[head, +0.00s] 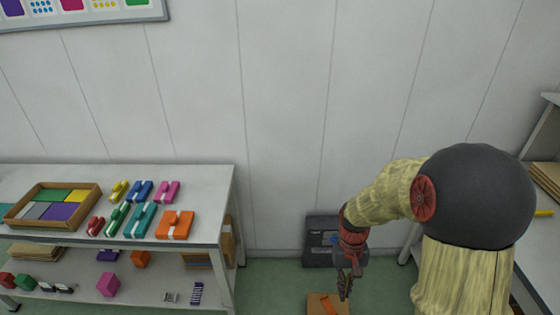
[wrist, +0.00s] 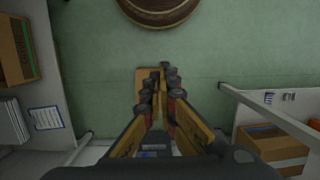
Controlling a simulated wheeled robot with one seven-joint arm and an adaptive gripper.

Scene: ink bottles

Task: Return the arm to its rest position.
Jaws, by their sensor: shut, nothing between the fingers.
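My gripper (head: 344,288) hangs pointing down at the end of my arm, in the gap between the left shelf table and the furniture on the right. In the wrist view my gripper (wrist: 161,80) has its two fingers together at the tips, with nothing held between them. It is above the green floor. In the head view my arm is bent, its forearm reaching left from the large dark joint and the wrist turned downward.
A white shelf table (head: 215,185) at left holds a divided tray (head: 12,218) and several coloured items. A dark case (head: 318,249) stands by the wall. A brown box (head: 316,301) sits on the floor near my gripper. A shelf unit (head: 548,140) stands at right.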

